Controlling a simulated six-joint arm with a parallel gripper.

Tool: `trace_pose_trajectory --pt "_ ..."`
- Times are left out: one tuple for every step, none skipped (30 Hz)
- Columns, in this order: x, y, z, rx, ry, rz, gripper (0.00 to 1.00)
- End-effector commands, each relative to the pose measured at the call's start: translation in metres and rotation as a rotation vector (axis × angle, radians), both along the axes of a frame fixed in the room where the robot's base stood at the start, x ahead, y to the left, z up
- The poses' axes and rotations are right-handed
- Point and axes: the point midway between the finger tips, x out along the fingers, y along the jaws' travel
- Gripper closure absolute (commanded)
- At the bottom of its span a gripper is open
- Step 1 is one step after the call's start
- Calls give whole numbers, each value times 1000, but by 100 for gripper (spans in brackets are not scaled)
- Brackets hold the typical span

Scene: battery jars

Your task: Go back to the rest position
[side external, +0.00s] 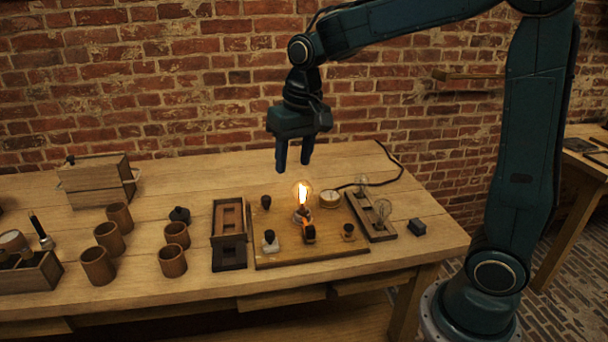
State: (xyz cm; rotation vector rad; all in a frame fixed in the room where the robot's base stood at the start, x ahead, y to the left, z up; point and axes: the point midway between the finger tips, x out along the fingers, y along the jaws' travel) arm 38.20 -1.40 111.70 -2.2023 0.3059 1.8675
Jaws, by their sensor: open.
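My gripper (293,165) hangs in the air above the wooden table (190,290), fingers pointing down. Its two fingers are apart with nothing between them. Below and slightly right of it, a lit bulb (302,192) glows upright on a wooden board (270,258). The gripper is clear of the bulb and the board. An orange and black piece (309,234) sits in front of the bulb.
Several brown jars (97,266) stand left of an open wooden box (228,217). A dark block (417,227) lies near the right edge. A brick wall (200,60) rises behind.

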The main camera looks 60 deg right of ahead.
Motion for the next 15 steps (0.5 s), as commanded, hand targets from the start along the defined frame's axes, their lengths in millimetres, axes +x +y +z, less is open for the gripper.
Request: trace_pose_trajectory --pt "-11 1 8 -2 -19 15 55" --pt "-16 2 11 -4 -27 24 55" --pt "-24 3 15 -7 -39 35 55" --pt "-30 3 18 -9 -49 43 55" --pt "-36 4 21 -11 -58 52 55" --pt "-44 4 24 -14 -70 63 55" --pt "-50 5 26 -16 -78 72 55" --pt "-55 5 29 -18 -89 82 55" --pt "-63 6 31 -21 -100 92 55" --pt "-69 7 33 -22 -110 100 55" --pt "-75 7 35 -25 -119 109 55" --pt "-83 8 37 -28 -130 122 55" --pt "-89 8 38 -31 -139 130 55" --pt "-95 8 39 -33 -148 137 55" --pt "-103 9 41 -37 -160 150 55"
